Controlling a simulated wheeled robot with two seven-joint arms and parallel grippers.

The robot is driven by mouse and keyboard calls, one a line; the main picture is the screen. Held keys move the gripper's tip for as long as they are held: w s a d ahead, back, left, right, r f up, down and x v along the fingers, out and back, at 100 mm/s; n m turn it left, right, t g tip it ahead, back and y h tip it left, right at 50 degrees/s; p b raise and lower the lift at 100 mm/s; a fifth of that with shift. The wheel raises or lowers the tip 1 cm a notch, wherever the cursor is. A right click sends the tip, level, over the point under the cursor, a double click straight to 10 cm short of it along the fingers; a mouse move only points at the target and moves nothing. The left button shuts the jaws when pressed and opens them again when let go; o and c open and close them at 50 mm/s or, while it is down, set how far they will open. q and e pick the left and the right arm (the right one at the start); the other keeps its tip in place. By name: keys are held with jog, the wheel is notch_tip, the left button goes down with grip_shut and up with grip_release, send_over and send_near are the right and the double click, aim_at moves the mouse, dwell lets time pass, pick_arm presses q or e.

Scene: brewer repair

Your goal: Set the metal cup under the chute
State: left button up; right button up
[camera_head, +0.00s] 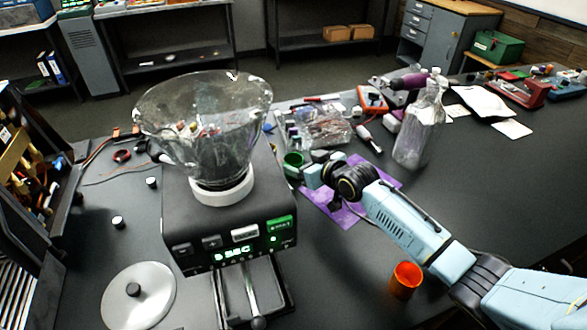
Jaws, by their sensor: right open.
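The black grinder (228,232) with a lit green display stands left of centre. A large clear glass hopper (205,125) sits on a white ring on its top. A narrow grey part (250,290) with a rounded end shows at its lower front, over a dark tray; I cannot tell whether it is the chute. I cannot pick out a metal cup with certainty. My right gripper (302,174) is open at the right side of the grinder, beside a green round container (293,161). I cannot see anything held in it. My left gripper is out of view.
An orange cup (405,280) stands near my right forearm. A purple mat (345,212) lies under my right wrist. A clear bottle (421,122) stands beyond it. A round grey lid (138,294) lies left of the grinder. The tabletop at right is mostly clear.

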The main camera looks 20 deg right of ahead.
aim_at(288, 157)
jog(key=shift+x, duration=1.8)
jog(key=shift+s, duration=0.1)
jog(key=c, duration=1.2)
